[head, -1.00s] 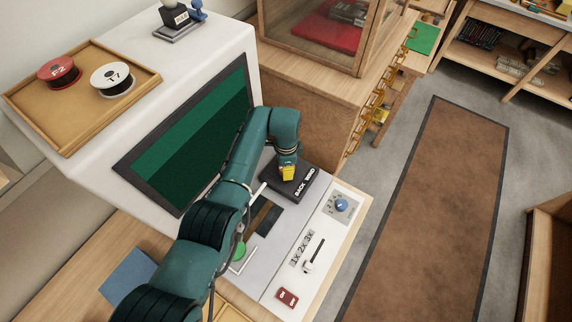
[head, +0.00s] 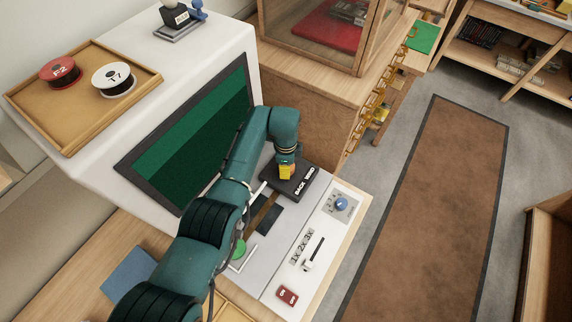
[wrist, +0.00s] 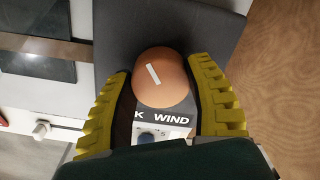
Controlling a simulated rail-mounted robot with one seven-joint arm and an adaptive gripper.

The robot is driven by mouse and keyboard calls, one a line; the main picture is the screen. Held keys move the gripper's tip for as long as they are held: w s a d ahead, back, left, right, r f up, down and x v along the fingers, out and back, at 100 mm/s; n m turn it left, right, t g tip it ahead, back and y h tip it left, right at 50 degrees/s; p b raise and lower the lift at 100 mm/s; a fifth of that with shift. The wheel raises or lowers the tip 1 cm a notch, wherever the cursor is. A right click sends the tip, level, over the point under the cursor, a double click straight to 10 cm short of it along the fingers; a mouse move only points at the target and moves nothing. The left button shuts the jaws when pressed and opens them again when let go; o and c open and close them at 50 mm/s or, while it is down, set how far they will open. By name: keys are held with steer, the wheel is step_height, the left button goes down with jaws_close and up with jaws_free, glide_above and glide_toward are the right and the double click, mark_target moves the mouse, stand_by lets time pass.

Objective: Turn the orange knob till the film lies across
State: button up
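The orange knob (wrist: 161,78) is round, with a white mark slanting across its top. In the wrist view it sits between the two yellow fingers of my gripper (wrist: 159,68). The fingers stand close on both sides of it; whether they press on it I cannot tell. In the head view my gripper (head: 287,172) points down at the dark block lettered BACK WIND (head: 303,183), and a little orange shows beside the yellow. No film strip is clearly seen.
On the light panel right of my gripper are a blue knob (head: 341,204), a slider (head: 313,253) by 1x 2x 3x and a red switch (head: 287,296). A tray (head: 60,128) with two reels lies on the white housing. A wooden cabinet (head: 305,115) stands behind.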

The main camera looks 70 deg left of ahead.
steer(key=o, duration=0.5)
steer(key=shift+f, duration=0.1)
step_height(320, 180, up, 12)
steer(key=shift+d, duration=0.15)
stand_by(0.5)
